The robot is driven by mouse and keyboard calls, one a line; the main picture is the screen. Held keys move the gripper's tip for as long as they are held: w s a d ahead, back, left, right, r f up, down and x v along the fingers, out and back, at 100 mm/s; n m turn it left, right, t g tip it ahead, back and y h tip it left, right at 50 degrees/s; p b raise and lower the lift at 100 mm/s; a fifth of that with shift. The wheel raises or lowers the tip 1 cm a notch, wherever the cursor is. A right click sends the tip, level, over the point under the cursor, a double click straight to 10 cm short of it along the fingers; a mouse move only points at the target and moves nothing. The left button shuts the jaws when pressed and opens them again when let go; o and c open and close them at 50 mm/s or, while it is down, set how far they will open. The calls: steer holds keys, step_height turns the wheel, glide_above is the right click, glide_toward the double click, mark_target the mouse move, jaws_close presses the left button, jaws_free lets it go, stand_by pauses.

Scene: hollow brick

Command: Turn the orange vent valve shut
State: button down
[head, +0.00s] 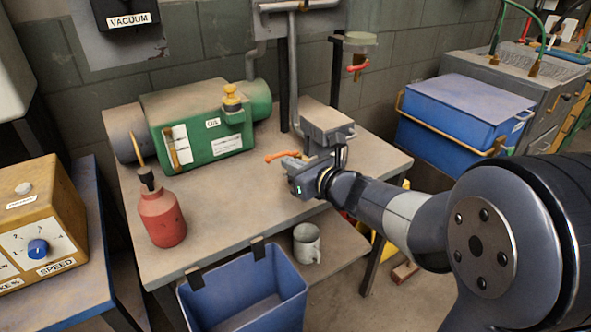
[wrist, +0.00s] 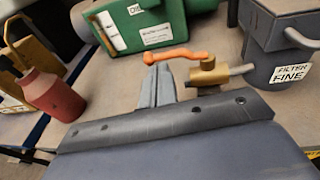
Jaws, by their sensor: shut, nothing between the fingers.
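The orange valve handle (head: 283,155) lies level above the table, left of the grey filter box. In the wrist view the orange handle (wrist: 180,55) points left from a brass valve body (wrist: 212,85), which has a grey pipe stub on its right. My gripper (wrist: 160,80) is shut and empty. Its fingertips appear just in front of the handle's left part; I cannot tell whether they touch it. In the head view my gripper (head: 300,178) is just in front of the handle, and the brass body is mostly hidden.
A green pump (head: 205,130) stands behind to the left, a red bottle (head: 162,215) at the table's left. The grey filter (wrist: 285,68) is right of the valve. A blue bin (head: 245,290) hangs at the front edge. The table's middle is clear.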

steer(key=v, duration=1)
steer(key=shift+s+a+p, duration=0.2)
steer(key=shift+s+p, duration=0.15)
steer(key=shift+s, duration=0.3)
